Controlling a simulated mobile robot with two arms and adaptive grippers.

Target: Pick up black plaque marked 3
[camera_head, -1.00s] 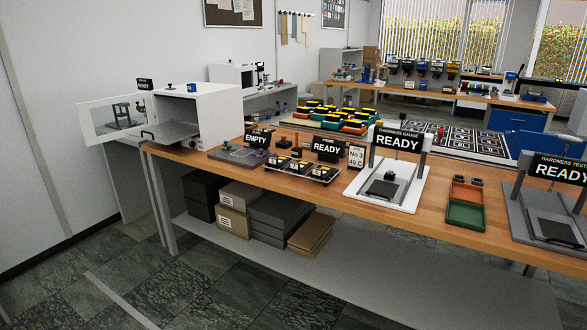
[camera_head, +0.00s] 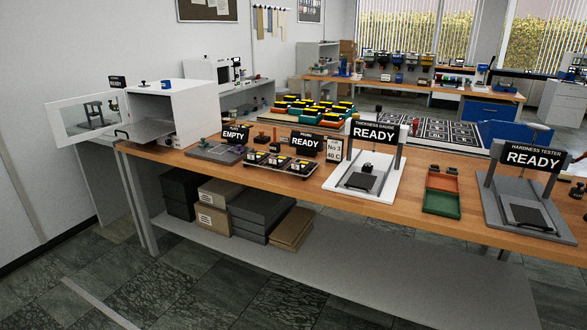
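A dark tray (camera_head: 263,175) on the wooden bench holds a few small black pieces (camera_head: 275,160) with light tops. Their markings are too small to read, so I cannot tell which one is marked 3. A white card (camera_head: 333,150) reading "No 3 40 C" stands behind the right end of the tray, beside a black READY sign (camera_head: 306,144). Neither of my grippers is in view.
An open white oven (camera_head: 182,105) stands at the bench's left end, its glass door swung left. The thickness gauge (camera_head: 360,185), a red and green tray (camera_head: 440,203) and the hardness tester (camera_head: 525,212) stand to the right. Floor in front is clear.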

